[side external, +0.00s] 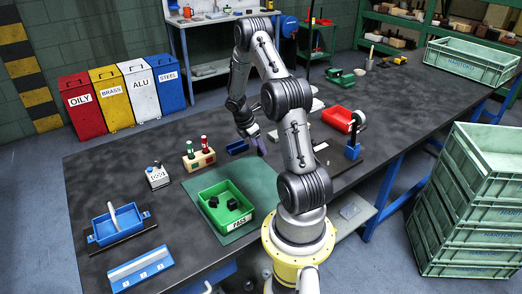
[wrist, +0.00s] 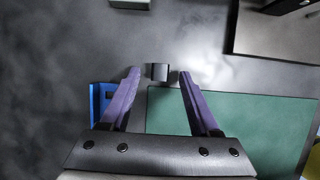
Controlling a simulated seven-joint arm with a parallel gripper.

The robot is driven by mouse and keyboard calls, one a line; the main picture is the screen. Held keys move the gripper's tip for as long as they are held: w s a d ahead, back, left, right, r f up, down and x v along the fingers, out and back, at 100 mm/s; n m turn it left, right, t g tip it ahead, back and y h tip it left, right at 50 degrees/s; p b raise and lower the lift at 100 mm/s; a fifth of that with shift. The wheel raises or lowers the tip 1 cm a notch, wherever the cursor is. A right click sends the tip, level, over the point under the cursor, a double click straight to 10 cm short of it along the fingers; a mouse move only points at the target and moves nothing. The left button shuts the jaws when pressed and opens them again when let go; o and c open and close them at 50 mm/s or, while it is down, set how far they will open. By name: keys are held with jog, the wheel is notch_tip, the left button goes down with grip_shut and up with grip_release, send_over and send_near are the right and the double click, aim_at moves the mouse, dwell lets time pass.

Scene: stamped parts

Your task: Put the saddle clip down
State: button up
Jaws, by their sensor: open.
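A small dark block-like part (wrist: 158,72), which I take to be the saddle clip, is between my fingertips in the wrist view. Bare gaps show on both its sides, so neither finger appears to touch it. My gripper (wrist: 159,75) has two purple fingers spread apart. In the side view my gripper (side external: 260,147) is low over the dark table, beyond the far edge of the green mat (side external: 262,190). The clip cannot be made out there. I cannot tell whether it rests fully on the table.
A blue holder (side external: 237,147) is close beside my gripper; it also shows in the wrist view (wrist: 96,103). A green PASS bin (side external: 210,212) with several black parts stands on the mat.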

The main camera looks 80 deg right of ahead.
jog(key=shift+f, duration=0.15)
grip_shut()
jog(key=shift+d, duration=0.1)
dwell(0.4)
